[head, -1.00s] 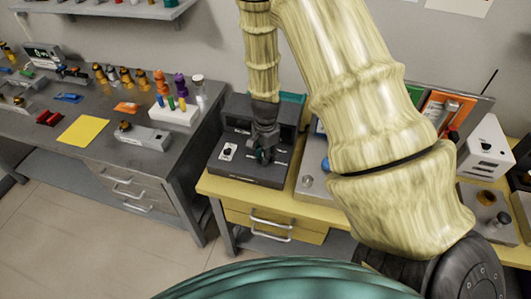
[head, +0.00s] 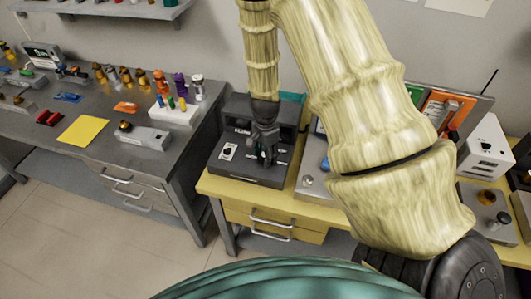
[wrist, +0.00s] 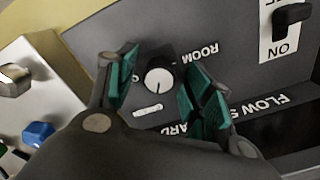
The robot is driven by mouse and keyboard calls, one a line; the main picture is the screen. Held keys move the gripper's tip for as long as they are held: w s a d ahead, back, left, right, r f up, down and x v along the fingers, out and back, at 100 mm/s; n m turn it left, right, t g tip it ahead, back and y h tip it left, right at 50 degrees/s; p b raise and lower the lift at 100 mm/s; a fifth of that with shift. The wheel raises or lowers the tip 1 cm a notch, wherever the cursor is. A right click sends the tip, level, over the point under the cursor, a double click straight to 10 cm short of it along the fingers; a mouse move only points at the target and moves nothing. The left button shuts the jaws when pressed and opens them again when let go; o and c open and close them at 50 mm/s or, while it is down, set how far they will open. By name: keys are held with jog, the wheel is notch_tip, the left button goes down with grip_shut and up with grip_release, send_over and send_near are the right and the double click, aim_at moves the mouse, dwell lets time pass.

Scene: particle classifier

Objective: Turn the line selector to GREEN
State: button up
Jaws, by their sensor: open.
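The pointer is roughly upright in the picture. Upside-down lettering beside it reads "ROOM"; another label ending in "ARD" is partly hidden by a finger. I see no "GREEN" marking, so I cannot tell whether this is the line selector. My gripper (wrist: 162,90) is open, its green-padded fingers on either side of the knob; contact cannot be told. In the head view my gripper (head: 267,152) is over the console (head: 248,172) and hides the knob.
A switch on a white plate marked "ON" (wrist: 292,28) is beside the knob, with a dark slot below "FLOW S". A light panel with a blue knob (wrist: 38,133) is at left. In the head view, the grey bench (head: 85,150) holds several small objects.

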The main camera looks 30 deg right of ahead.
notch_tip(320, 180, up, 12)
dwell(0.6)
jog(key=shift+s+d+f, duration=0.1)
jog(key=shift+d, duration=0.05)
dwell(0.3)
